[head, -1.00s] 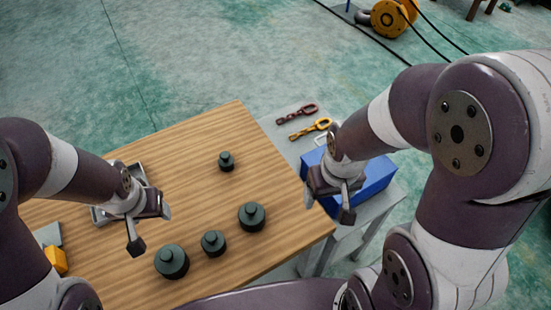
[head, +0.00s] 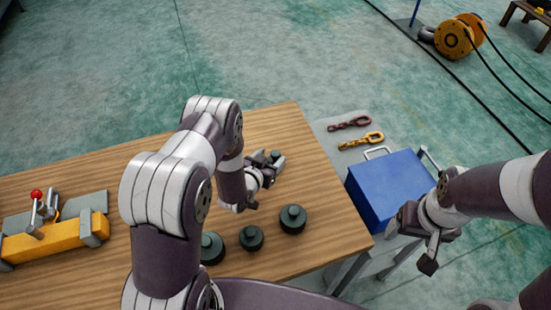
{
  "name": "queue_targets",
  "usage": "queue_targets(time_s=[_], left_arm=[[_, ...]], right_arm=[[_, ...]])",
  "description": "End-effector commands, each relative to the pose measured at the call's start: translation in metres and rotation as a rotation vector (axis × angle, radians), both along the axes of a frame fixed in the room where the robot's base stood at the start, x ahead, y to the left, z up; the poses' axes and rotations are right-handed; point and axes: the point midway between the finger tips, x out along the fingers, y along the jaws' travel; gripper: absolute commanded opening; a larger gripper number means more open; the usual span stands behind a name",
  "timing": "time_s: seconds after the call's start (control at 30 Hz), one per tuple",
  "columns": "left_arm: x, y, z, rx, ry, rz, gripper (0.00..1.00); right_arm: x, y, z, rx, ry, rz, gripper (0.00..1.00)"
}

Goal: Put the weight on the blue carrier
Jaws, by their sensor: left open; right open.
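One dark green weight (head: 262,157) stands apart at the far part of the wooden table, mostly hidden by my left gripper. My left gripper (head: 268,170) is open at this weight; I cannot tell whether the fingers touch it. Several similar knobbed weights stand in a row nearer the front edge: one on the right (head: 292,219), one in the middle (head: 251,238), and one on the left (head: 211,248) partly behind my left arm. The blue carrier (head: 388,187), box-shaped, is on a grey stand right of the table. My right gripper (head: 425,243) is open and empty beside its near right corner.
A red chain piece (head: 350,124) and a yellow one (head: 362,141) lie on the grey surface behind the carrier. A yellow device with a red knob (head: 36,194) sits at the table's left. A yellow reel (head: 456,38) and cables are on the floor far right.

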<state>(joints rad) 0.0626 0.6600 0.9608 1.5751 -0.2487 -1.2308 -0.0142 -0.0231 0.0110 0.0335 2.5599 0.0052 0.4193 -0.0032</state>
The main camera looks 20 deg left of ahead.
Motion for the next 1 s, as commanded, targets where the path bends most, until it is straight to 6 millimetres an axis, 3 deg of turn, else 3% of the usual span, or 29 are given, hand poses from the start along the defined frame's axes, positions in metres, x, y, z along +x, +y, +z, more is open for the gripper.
queue_targets(time_s=[0.07, 0.2, 0.43, 0.47, 0.63, 0.67, 1.0], left_arm=[[0.014, -0.004, -0.003, 0.001, 0.000, -0.001, 0.62], [0.033, -0.007, -0.013, 0.000, -0.001, 0.000, 0.62], [0.036, -0.008, -0.016, 0.000, 0.000, 0.000, 0.62], [0.036, -0.008, -0.016, 0.000, 0.000, 0.000, 0.59], [0.036, -0.008, -0.015, 0.000, 0.000, 0.000, 0.03], [0.036, -0.008, -0.015, 0.000, 0.000, 0.000, 0.00], [0.037, -0.008, -0.011, 0.001, -0.004, 0.001, 0.00]], right_arm=[[0.000, 0.000, 0.010, 0.000, 0.000, 0.000, 0.78], [0.000, 0.000, 0.011, 0.000, 0.000, 0.000, 0.78], [0.000, 0.000, 0.010, 0.000, 0.000, 0.000, 0.78], [0.000, 0.000, 0.010, 0.000, 0.000, 0.000, 0.78], [0.000, 0.000, 0.010, 0.000, 0.000, 0.000, 0.78], [0.000, 0.000, 0.010, 0.000, 0.000, 0.000, 0.78], [0.000, 0.000, 0.010, 0.000, 0.000, 0.000, 0.78]])
